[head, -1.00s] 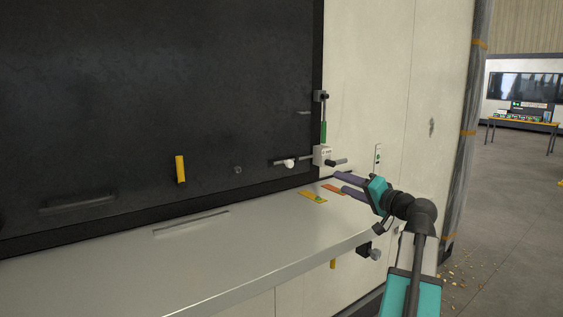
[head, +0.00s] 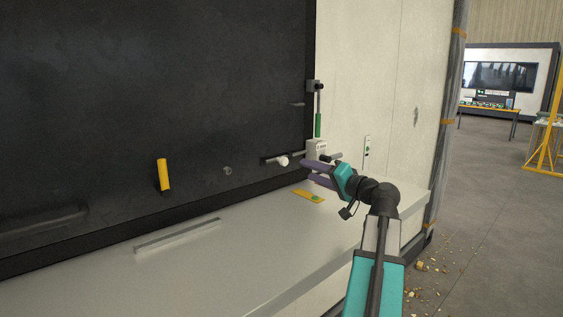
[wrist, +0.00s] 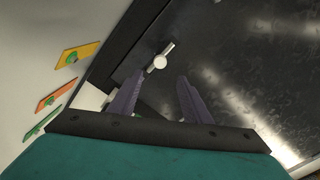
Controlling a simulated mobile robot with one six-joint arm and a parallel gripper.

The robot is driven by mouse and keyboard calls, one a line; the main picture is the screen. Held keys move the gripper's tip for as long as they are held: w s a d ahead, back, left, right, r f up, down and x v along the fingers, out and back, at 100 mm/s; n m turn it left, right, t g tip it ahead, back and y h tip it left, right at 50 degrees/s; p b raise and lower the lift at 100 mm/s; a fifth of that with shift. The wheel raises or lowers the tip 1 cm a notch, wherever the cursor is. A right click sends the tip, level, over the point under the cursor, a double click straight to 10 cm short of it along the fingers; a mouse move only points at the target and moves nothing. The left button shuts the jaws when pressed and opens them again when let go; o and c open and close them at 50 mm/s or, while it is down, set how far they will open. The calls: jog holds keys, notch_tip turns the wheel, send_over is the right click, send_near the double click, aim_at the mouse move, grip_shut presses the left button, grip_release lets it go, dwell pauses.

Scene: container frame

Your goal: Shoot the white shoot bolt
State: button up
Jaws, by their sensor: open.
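The white shoot bolt shows as a white round knob (head: 283,161) on a short bar at the lower right of the dark panel (head: 150,90). In the wrist view the white knob (wrist: 160,62) lies ahead of the fingertips, on a pale stem against the dark panel. My gripper (head: 306,171) is open and empty, just right of the knob and close to the panel's edge. In the wrist view my gripper (wrist: 155,84) has its two purple fingers apart, with the knob beyond them and not touched. A white block (head: 317,149) on the frame is partly hidden behind my gripper.
A green-handled vertical rod (head: 318,124) stands above the white block. A yellow handle (head: 164,174) is on the panel at left. The grey ledge (head: 240,250) below is mostly clear, with a yellow plate (head: 308,195) near the frame.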

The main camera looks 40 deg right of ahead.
aim_at(286, 162)
jog(key=shift+w, duration=0.2)
jog(key=w+p, duration=0.1)
jog(key=w, duration=0.3)
jog(key=w+p, duration=0.1)
jog(key=w, duration=0.4)
jog(key=w+d+p, duration=0.1)
jog(key=w+p, duration=0.1)
jog(key=w, duration=0.2)
jog(key=shift+w, duration=0.15)
grip_shut()
